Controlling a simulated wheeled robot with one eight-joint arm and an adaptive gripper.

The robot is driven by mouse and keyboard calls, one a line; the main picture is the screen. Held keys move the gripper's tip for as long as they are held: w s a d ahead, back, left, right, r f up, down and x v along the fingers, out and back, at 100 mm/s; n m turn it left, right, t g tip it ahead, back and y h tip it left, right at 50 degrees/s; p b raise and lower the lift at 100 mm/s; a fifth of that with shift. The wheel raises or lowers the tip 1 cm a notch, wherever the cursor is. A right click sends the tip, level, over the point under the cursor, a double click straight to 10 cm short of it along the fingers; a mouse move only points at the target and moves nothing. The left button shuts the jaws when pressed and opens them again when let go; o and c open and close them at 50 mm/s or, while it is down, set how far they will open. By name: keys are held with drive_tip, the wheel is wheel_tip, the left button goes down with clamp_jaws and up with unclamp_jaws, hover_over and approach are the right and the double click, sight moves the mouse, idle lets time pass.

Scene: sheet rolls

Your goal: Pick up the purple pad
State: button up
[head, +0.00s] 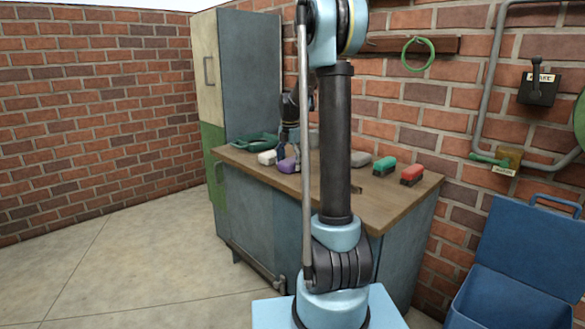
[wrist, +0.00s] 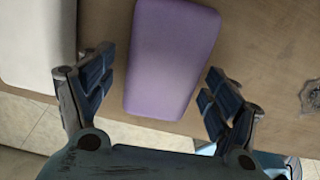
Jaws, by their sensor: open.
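The purple pad (wrist: 172,55) lies on the brown workbench top (wrist: 262,50), near its edge. It is a rounded block and shows large in the wrist view. My gripper (wrist: 160,88) is open, with one blue-padded finger on each side of the pad's near end. I see a gap between each finger and the pad, and cannot tell the height above the bench. In the head view the purple pad (head: 288,165) shows small at the bench's front edge, partly hidden by my arm.
A white block (wrist: 28,45) lies left of the pad. Red (head: 411,175) and green (head: 384,166) blocks stand to the right on the bench. A green item (head: 254,141) lies at the back left. A tall cabinet (head: 250,80) stands behind. A blue open box (head: 520,270) is at lower right.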

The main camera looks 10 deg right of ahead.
sight(290, 160)
drive_tip(key=c, duration=1.1)
drive_tip(key=shift+r, duration=0.15)
drive_tip(key=shift+c, duration=0.2)
wheel_tip(290, 160, up, 10)
drive_tip(key=shift+f, duration=0.1)
